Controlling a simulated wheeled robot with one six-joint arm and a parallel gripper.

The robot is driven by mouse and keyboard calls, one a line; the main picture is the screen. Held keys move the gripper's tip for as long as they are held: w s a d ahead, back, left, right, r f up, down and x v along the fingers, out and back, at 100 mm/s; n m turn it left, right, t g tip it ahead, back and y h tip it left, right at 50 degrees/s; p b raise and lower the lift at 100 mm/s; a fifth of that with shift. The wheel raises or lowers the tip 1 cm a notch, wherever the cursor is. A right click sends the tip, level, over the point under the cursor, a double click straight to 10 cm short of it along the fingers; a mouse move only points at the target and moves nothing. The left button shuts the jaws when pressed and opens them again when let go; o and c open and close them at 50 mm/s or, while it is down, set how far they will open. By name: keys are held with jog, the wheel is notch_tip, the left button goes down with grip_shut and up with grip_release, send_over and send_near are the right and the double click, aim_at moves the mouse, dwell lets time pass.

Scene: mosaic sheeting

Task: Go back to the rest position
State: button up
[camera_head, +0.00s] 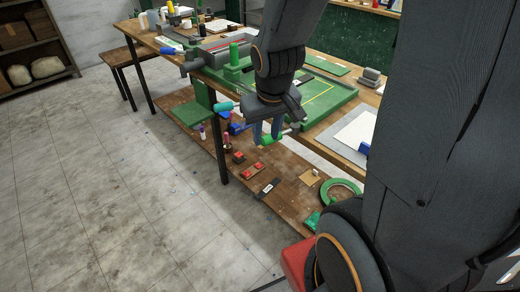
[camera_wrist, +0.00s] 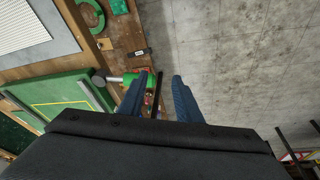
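My gripper (camera_head: 267,133) hangs at the front edge of the workbench with its blue fingers pointing down. In the wrist view my gripper (camera_wrist: 157,88) is open, its two fingers well apart. Bare floor and a dark table leg show between them, and nothing is held. A green handle (camera_head: 268,141) on a grey rod is close to the fingertips in the head view. In the wrist view this green handle (camera_wrist: 131,79) lies beside the left finger, partly behind it; I cannot tell whether they touch.
A green press bed (camera_head: 322,100) with a yellow outline stands on the workbench. The lower shelf (camera_head: 290,200) holds a green ring (camera_head: 341,191), red-topped blocks (camera_head: 259,168) and bottles. A red box (camera_head: 297,262) stands near my base.

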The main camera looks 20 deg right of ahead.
jog(key=s+a+g, duration=0.1)
jog(key=s+a, duration=0.3)
jog(key=s, duration=0.1)
jog(key=shift+s+a+g+y, duration=0.15)
jog(key=shift+s+g+y, duration=0.1)
jog(key=shift+g+y, duration=0.05)
jog(key=shift+f+b, duration=0.35)
